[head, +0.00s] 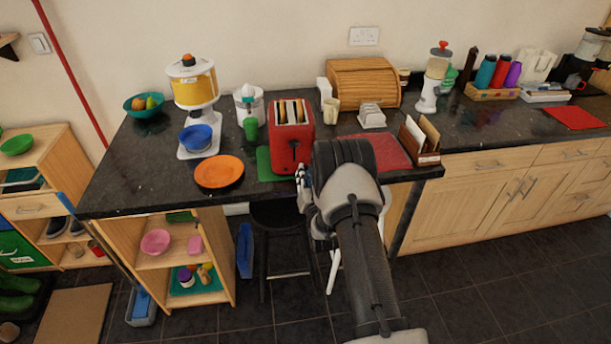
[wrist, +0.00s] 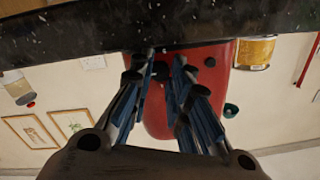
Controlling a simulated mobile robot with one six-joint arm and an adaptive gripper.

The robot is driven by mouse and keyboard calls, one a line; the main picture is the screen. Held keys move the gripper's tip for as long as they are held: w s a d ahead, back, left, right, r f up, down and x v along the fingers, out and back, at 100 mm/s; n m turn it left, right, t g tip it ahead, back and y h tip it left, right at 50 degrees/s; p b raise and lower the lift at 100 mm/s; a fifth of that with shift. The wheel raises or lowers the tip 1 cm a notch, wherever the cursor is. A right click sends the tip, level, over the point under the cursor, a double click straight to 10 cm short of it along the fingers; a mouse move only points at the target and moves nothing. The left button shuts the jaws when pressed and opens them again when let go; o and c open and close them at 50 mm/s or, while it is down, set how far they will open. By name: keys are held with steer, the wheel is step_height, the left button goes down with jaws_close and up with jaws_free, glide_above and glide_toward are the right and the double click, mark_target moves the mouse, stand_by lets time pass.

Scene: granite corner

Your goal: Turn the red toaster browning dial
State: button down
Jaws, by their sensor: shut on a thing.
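The red toaster (head: 281,152) stands on the dark granite worktop, with slices of bread showing in its top slots. My gripper (head: 302,178) is at the lower front of the toaster, near the worktop's front edge. In the wrist view, which looks upside down, my gripper (wrist: 164,62) points at the red toaster front (wrist: 215,82). Its fingers are closed around a small dark knob, the browning dial (wrist: 160,72), which is mostly hidden between them. In the head view my gripper and arm hide the dial. Which way the dial points cannot be seen.
A green board (head: 264,164) lies by the toaster's left side, and an orange plate (head: 219,172) is further left. A red mat (head: 388,150) and a letter rack (head: 428,158) are to the right. A black stool (head: 277,216) stands below the worktop edge.

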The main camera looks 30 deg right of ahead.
steer(key=n+b, duration=0.3)
steer(key=n, duration=0.2)
steer(key=shift+b, duration=0.3)
steer(key=n+b, duration=0.3)
steer(key=n, duration=0.1)
steer(key=shift+n+g, duration=0.3)
steer(key=shift+g, duration=0.1)
steer(key=n+b, duration=0.2)
steer(key=n, duration=0.2)
steer(key=shift+r+h, duration=0.1)
steer(key=shift+h, duration=0.3)
steer(key=shift+n+g, duration=0.3)
steer(key=shift+n, duration=1.4)
steer(key=shift+r, duration=0.1)
steer(key=c, duration=1.5)
jaws_free()
steer(key=shift+o, duration=0.2)
